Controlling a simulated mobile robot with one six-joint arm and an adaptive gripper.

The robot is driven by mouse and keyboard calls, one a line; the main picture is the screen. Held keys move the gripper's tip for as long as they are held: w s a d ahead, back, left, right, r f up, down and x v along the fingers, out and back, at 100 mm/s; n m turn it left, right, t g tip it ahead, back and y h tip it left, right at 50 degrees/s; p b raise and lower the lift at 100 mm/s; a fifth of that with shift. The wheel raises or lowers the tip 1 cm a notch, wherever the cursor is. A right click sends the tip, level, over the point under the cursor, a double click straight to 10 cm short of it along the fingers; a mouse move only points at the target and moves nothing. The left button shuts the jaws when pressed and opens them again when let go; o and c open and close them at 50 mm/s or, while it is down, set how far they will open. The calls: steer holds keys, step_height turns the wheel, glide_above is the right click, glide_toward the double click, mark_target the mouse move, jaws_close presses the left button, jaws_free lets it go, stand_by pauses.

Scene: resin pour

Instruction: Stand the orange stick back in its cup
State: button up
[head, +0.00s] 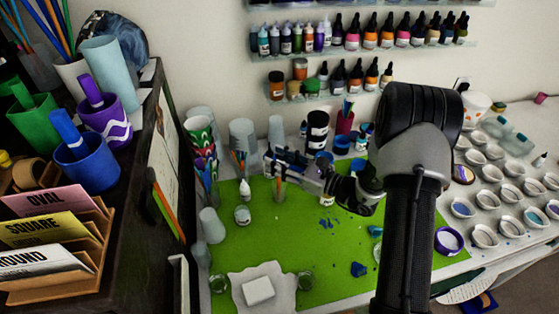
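My gripper (276,166) reaches left over the green mat, above a small clear cup (279,193). A thin brownish-orange upright stick (279,182) shows at the cup, just below the fingertips. It looks upright, but I cannot tell whether it rests in the cup or is held by my fingers. The fingers are small and dark here, and their gap cannot be made out.
The green mat (330,262) bears blue scraps, a small white bottle (243,215) and a white block (258,290). Cups of sticks (205,165) stand left of my gripper. A black bottle (317,130) stands behind. Many small white cups (485,236) fill the right side.

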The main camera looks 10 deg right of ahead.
steer(key=v, duration=1.2)
steer(key=shift+r, duration=0.1)
stand_by(0.6)
steer(key=s+a+r+n+g+h, duration=0.1)
steer(key=s+a+r+n+g, duration=0.45)
steer(key=s+a+n, duration=0.2)
steer(key=s+a+r+n+g+h, duration=0.1)
steer(key=s+a+r+n+g, duration=0.3)
steer(key=s+a+n+g, duration=0.35)
steer(key=s+d+r+n+t+h, duration=0.4)
steer(key=s+n+h, duration=0.5)
steer(key=n, duration=0.3)
steer(key=d+t+h, duration=0.1)
steer(key=d, duration=0.1)
steer(key=shift+s+d+r+h, duration=0.2)
steer(key=shift+d+r+h, duration=0.1)
steer(key=shift+h, duration=0.1)
